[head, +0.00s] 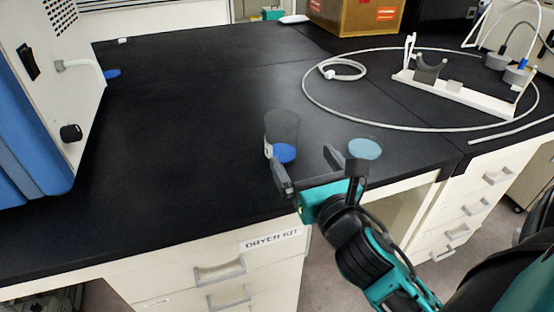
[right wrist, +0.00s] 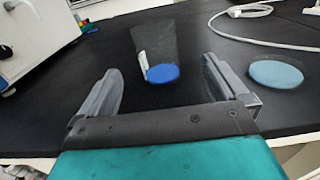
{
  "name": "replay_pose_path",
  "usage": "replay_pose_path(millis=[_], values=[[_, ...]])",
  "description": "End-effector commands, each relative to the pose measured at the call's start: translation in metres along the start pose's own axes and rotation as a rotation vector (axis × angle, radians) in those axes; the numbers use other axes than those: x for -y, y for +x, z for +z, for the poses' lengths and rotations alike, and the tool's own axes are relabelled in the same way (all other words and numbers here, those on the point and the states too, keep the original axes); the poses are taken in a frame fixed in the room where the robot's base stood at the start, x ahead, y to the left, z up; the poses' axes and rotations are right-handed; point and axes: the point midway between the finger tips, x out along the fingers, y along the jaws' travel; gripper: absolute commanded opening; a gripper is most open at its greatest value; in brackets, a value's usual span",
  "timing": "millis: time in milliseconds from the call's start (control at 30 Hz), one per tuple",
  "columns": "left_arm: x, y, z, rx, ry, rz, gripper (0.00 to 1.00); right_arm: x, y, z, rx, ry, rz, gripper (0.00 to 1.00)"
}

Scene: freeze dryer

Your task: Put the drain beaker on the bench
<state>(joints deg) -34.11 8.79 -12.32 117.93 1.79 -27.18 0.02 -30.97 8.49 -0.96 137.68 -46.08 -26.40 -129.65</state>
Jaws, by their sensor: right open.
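A clear beaker with blue at its bottom (head: 283,150), which I take to be the drain beaker, stands upright on the black bench (head: 200,150), near the front edge. A small white mark shows on its side. My right gripper (head: 306,166) is open at the bench's front edge, just in front of the beaker. In the right wrist view the beaker (right wrist: 160,72) appears ahead between the two spread fingers (right wrist: 163,82), with nothing gripped. My left gripper is not in view.
A pale blue disc (head: 364,148) lies right of the beaker. A white hose (head: 310,98) loops around a white stand (head: 455,94) at the back right. The blue and white machine (head: 50,110) is at left, a blue piece (head: 112,73) beside its spout. The bench middle is clear.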

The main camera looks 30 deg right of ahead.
Motion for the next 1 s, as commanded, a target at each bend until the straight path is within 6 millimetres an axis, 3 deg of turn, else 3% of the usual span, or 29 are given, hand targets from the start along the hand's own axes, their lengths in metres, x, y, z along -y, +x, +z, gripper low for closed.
replay_pose_path(millis=[167, 500, 833, 1000], values=[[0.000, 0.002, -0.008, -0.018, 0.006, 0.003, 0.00, 0.002, 0.012, 0.002, 0.010, -0.002, 0.002, 1.00], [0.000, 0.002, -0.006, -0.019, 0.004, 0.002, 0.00, 0.001, 0.064, 0.002, 0.009, -0.003, 0.001, 1.00], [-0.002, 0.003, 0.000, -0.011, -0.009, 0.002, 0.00, 0.000, 0.084, 0.003, 0.008, 0.000, 0.000, 1.00], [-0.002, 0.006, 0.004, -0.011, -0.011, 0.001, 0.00, -0.006, 0.105, 0.007, 0.010, 0.000, 0.000, 1.00]])
